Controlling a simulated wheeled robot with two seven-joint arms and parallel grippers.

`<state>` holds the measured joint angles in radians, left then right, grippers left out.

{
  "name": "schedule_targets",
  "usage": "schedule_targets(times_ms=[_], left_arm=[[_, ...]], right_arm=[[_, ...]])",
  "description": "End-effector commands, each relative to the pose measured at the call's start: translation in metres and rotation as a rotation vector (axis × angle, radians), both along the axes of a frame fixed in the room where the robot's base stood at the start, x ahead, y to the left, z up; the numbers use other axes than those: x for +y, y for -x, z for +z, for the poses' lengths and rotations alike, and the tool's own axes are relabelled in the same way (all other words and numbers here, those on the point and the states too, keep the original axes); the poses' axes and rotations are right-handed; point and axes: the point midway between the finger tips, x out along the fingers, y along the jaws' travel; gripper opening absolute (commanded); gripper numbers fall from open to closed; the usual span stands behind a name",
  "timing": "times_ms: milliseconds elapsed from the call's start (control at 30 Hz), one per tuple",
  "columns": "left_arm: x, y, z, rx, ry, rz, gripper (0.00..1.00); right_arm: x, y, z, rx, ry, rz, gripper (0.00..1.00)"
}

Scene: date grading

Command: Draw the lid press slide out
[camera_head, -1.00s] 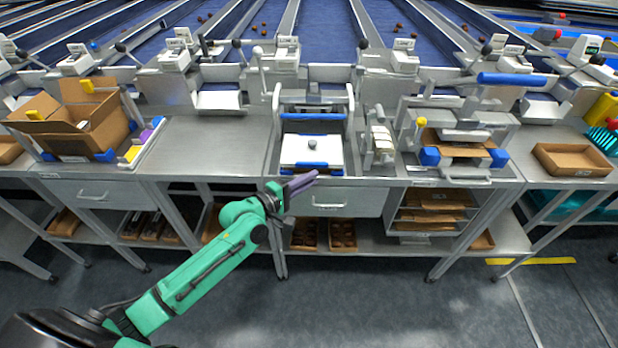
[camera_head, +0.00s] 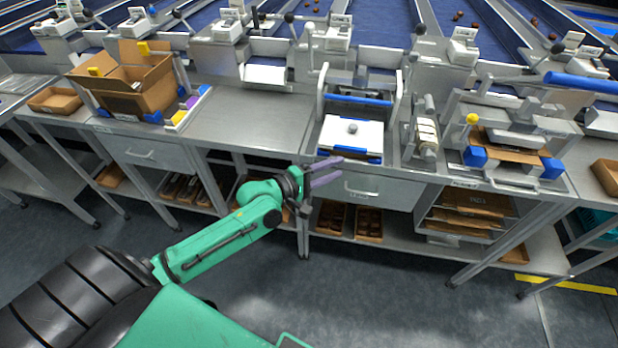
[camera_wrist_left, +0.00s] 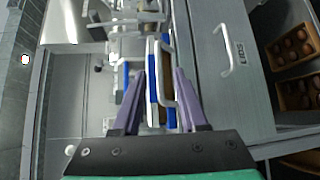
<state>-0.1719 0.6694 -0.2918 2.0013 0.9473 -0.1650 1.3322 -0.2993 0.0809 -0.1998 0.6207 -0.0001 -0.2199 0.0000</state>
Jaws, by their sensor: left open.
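The lid press (camera_head: 360,98) stands on the steel bench in the head view. Its slide (camera_head: 348,136) is a white plate with a grey knob and a blue front edge, lying at the front of the press near the bench edge. My left gripper (camera_head: 340,168) is open at the slide's front edge. In the left wrist view the slide's pale handle (camera_wrist_left: 172,85) lies between the two purple fingers, with the white and blue slide front behind it. I cannot tell whether either finger touches the handle. My right gripper is not in view.
A drawer labelled in front (camera_head: 378,190) sits right below the slide, close to my fingers. A cardboard box (camera_head: 140,92) stands on the left bench. A clamp fixture with blue blocks (camera_head: 512,150) is to the right. The bench between box and press is clear.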

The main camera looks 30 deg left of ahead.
Motion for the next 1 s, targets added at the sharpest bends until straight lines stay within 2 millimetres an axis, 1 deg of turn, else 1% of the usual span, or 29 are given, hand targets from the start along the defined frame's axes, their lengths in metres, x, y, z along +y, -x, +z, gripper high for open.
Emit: schedule_targets(times_ms=[33, 200, 300, 433, 600, 1000], left_arm=[[0.007, 0.013, -0.002, 0.006, -0.005, -0.003, 0.43], [0.027, 0.048, 0.003, 0.008, -0.006, -0.006, 0.43], [0.037, 0.065, 0.007, 0.006, -0.005, -0.005, 0.43], [0.048, 0.081, 0.010, 0.008, -0.007, -0.002, 0.43], [0.052, 0.090, 0.014, 0.003, -0.001, -0.004, 0.43], [0.053, 0.090, 0.015, 0.002, 0.000, -0.003, 0.43]], right_arm=[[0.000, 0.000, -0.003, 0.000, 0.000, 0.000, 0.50], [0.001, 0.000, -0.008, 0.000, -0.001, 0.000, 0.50], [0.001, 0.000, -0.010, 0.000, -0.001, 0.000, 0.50], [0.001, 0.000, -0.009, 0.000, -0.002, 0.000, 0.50], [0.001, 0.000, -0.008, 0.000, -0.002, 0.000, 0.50], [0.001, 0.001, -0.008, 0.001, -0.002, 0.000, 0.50]])
